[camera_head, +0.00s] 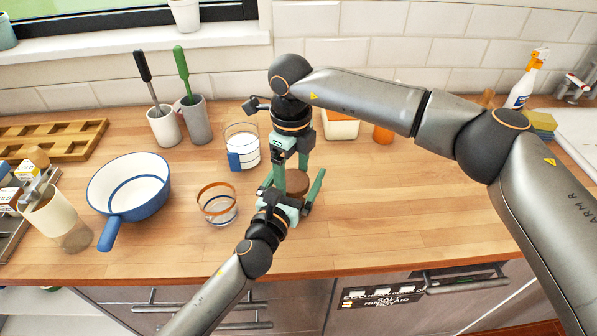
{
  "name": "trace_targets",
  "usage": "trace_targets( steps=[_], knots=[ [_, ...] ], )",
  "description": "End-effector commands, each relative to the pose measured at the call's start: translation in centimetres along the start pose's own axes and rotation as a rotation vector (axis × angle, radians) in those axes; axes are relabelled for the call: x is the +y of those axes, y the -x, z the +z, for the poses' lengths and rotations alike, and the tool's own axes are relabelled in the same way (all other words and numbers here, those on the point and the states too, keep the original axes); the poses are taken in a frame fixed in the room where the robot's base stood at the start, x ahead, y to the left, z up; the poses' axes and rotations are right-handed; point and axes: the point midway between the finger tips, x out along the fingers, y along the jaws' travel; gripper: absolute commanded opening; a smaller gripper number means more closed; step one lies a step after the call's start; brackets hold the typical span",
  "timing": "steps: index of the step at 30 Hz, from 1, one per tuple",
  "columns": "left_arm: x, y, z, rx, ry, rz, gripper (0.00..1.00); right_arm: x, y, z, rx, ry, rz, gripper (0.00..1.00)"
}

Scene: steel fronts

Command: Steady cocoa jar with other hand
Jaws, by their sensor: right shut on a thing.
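The cocoa jar (296,184) is a small brown jar on the wooden counter near the middle, mostly hidden by my grippers. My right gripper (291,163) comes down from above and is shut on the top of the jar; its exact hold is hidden. My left gripper (292,182) reaches in low from the front. Its green fingers are spread, one on each side of the jar, and I cannot tell whether they touch it.
A glass with an orange rim (218,205) stands just left of my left gripper. A measuring cup (242,147) is behind it, and a blue-and-white pan (128,185) is farther left. The counter (420,210) is clear to the right.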

Motion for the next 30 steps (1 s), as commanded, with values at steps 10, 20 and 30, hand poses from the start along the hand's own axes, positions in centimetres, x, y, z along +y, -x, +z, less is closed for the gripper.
trace_targets(
  steps=[10, 20, 30],
  knots=[
    [0.1, 1.7, -0.1, 0.001, -0.001, 0.001, 1.0, 0.0, 0.0, 0.0, 0.0, 0.0, 0.0, 0.54],
    [0.0, 8.0, -0.1, 0.002, -0.001, 0.0, 1.0, 0.0, 0.0, 0.0, 0.0, 0.0, 0.0, 0.54],
    [0.0, 11.7, 0.0, 0.0, 0.0, 0.0, 1.0, 0.0, 0.0, 0.0, 0.0, 0.001, 0.0, 0.54]
  ],
)
